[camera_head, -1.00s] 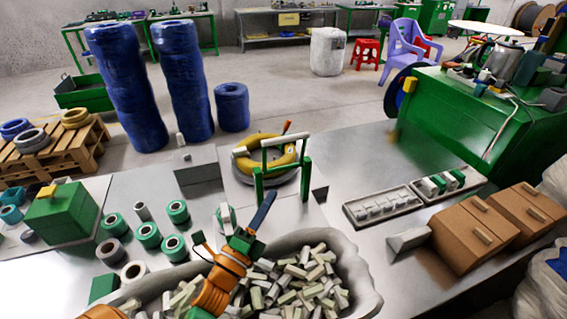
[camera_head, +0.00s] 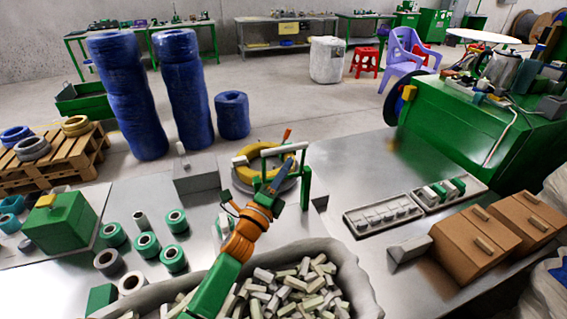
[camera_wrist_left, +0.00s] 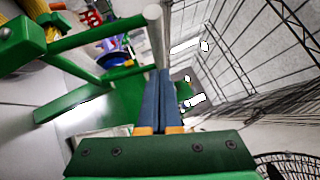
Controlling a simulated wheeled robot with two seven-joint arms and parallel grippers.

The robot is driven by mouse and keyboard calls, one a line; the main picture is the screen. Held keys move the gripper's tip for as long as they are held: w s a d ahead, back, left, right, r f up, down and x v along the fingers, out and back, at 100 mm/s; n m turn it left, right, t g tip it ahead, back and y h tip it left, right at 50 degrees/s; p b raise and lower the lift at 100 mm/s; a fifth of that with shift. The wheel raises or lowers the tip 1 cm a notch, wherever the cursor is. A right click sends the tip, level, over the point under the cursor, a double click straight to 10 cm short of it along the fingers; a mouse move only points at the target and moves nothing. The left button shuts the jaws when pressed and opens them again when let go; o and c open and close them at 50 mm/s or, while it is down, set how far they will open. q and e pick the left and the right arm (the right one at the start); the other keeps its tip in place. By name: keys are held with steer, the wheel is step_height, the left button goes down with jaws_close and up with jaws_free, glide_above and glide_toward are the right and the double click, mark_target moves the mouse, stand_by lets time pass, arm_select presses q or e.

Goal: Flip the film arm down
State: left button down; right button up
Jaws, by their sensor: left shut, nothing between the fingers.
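The film arm (camera_head: 305,181) is a green frame with a pale crossbar, standing upright over a yellow coil (camera_head: 245,174) on the wrapping stand. In the left wrist view, the pale crossbar (camera_wrist_left: 155,35) is close in front of the fingers, with a green side bar (camera_wrist_left: 88,38) running off to the left. My left gripper (camera_head: 290,163) has its blue fingers together and empty, right by the crossbar and partly in front of the coil. In the left wrist view, the fingertips (camera_wrist_left: 159,76) are just below the crossbar; I cannot tell whether they touch. My right gripper is not in view.
A lever with an orange-red handle (camera_head: 287,133) rises behind the crossbar. A bin of pale pieces (camera_head: 345,265) lies in front of the stand. Green tape rolls (camera_head: 147,244) and a green box (camera_head: 60,222) are at left. Grey trays (camera_head: 382,216) and brown boxes (camera_head: 470,244) are at right.

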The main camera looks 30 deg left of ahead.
arm_select(q)
steer(key=shift+w+a+r, duration=0.3)
steer(key=shift+w+a, duration=0.15)
steer(key=shift+a, duration=0.2)
steer(key=shift+r, duration=0.1)
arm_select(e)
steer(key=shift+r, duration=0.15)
